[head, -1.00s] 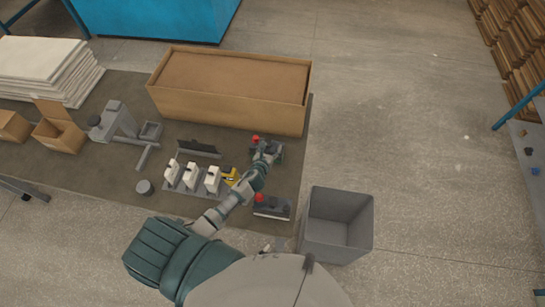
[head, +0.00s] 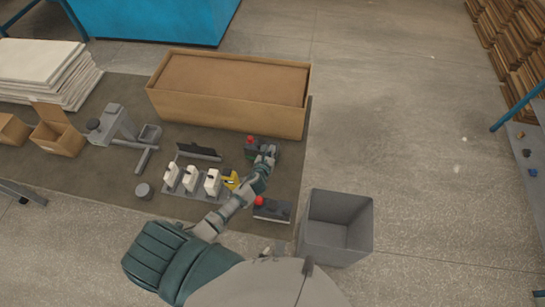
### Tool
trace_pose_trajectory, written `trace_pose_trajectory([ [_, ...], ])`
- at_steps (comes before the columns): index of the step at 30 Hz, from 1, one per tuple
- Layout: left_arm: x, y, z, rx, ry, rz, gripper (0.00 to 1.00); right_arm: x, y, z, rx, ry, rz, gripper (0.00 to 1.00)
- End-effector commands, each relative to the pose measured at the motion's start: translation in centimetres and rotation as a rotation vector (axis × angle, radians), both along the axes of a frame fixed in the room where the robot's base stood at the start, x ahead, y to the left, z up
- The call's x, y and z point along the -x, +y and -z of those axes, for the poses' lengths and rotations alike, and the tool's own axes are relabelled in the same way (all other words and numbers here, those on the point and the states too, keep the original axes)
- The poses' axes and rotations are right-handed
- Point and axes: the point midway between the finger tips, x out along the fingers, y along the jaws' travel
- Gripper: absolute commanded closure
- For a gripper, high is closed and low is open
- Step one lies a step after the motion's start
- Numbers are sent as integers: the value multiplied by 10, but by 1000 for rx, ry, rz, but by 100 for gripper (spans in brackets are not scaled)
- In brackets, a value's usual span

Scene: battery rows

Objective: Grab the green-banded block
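I cannot clearly make out a green band on any block. Three white blocks stand in a row on a grey rack: the left one (head: 172,177), the middle one (head: 190,179) and the right one (head: 212,182). A yellow piece (head: 231,180) is at the right end of the row, partly behind my arm. My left gripper (head: 267,154) is beyond the row, over a dark device with a red knob (head: 251,143). Its fingers are too small to tell open from shut, and it partly hides what lies under it. My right gripper is not in view.
A second red-knobbed device (head: 271,209) sits beside my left forearm, with an open grey bin (head: 336,228) to its right. A large cardboard box (head: 230,95) stands behind.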

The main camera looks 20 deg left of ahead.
Motion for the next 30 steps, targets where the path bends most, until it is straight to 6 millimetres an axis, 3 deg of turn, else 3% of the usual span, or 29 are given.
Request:
trace_pose_trajectory([
  [1,10,7,18,-9,42,-21,100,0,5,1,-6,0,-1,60],
  [2,10,6,16,-10,41,-20,100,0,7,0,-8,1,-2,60],
  [17,11,-1,-65,-16,34,-16,100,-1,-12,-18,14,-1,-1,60],
  [24,11,-1,-82,-12,39,-20,100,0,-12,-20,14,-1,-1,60],
  [30,11,-1,-85,-12,37,-19,100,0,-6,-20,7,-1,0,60],
])
